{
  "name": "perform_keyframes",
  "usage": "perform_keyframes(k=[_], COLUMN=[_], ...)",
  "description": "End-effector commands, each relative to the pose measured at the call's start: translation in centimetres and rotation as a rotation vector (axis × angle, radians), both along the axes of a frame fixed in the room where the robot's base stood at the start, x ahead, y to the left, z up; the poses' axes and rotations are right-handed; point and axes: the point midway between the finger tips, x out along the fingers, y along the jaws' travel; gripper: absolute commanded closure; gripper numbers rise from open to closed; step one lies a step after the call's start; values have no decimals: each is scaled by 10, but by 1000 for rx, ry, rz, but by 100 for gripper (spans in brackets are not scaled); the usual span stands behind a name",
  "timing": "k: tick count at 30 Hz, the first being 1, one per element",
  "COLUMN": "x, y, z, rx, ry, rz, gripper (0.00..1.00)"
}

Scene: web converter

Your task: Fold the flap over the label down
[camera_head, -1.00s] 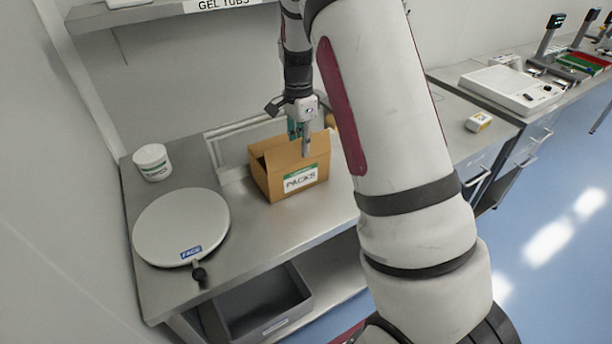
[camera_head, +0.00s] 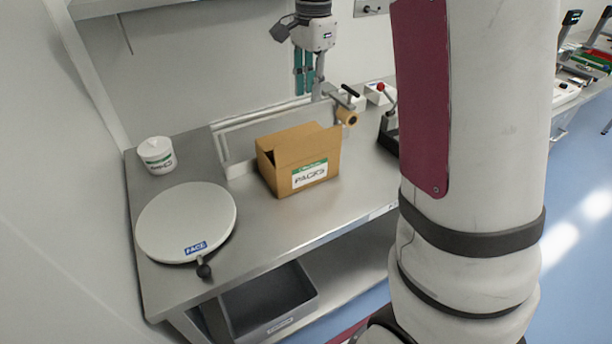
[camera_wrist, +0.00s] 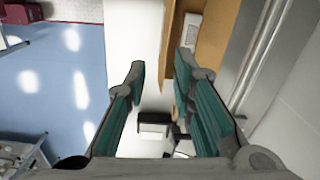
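An open brown carton (camera_head: 298,152) sits on the steel bench, with a white and green "PACKS" label (camera_head: 310,174) on its front face. The cardboard above the label stands upright, and a dark gap shows at the carton's left top corner. Where the flap's fold line runs is hard to tell. My gripper (camera_head: 310,88) points down above and behind the carton, apart from it. In the wrist view its teal fingers (camera_wrist: 165,95) are wide apart with nothing between them. The carton (camera_wrist: 213,45) shows there at upper right, partly behind a finger.
A round white plate (camera_head: 186,222) marked "FACE" and a white tub (camera_head: 156,154) stand left of the carton. A low metal frame (camera_head: 225,150) is behind it. A brown roll (camera_head: 346,117) and a red-knobbed lever device (camera_head: 388,120) are to the right. The bench front is clear.

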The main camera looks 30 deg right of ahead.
Motion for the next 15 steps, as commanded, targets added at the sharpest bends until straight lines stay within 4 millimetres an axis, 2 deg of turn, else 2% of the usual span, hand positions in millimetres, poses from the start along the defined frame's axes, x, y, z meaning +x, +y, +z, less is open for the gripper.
perform_keyframes(k=[15], x=[-52], y=[43], z=[12], rx=[10], ry=[-106], rz=[382], gripper=[77])
